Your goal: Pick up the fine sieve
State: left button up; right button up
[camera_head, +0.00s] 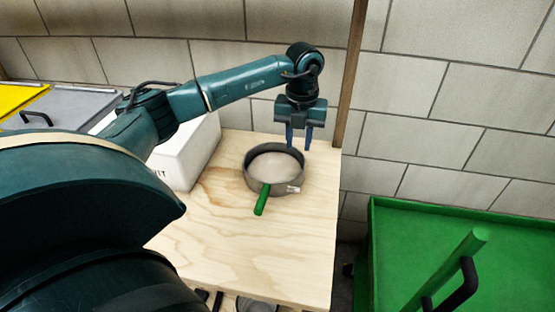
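The fine sieve (251,183) is a round grey pan-like sieve with a pale inside and a green handle (262,199) that points toward the front. It stands on the light wooden table (245,250). My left gripper (299,140) points down at the sieve's far right rim, with its two blue fingers apart. I cannot tell whether the fingers touch the rim or stand behind it. My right gripper is not in view.
A white box (185,158) stands left of the sieve, partly behind my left arm. A green bin (400,225) with a green bar is at the right. A wooden post (351,75) and block wall stand behind. The table's front is clear.

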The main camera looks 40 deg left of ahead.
aim_at(295, 168)
pick_arm(q)
notch_tip(295, 168, down, 5)
jog(key=shift+s+f, duration=0.1)
jog(key=shift+a+f, duration=0.15)
jog(key=shift+f, duration=1.2)
jog(key=shift+a+f, duration=0.15)
jog(key=shift+f, duration=1.15)
jog(key=shift+f, duration=0.2)
jog(key=shift+c, duration=0.4)
grip_shut()
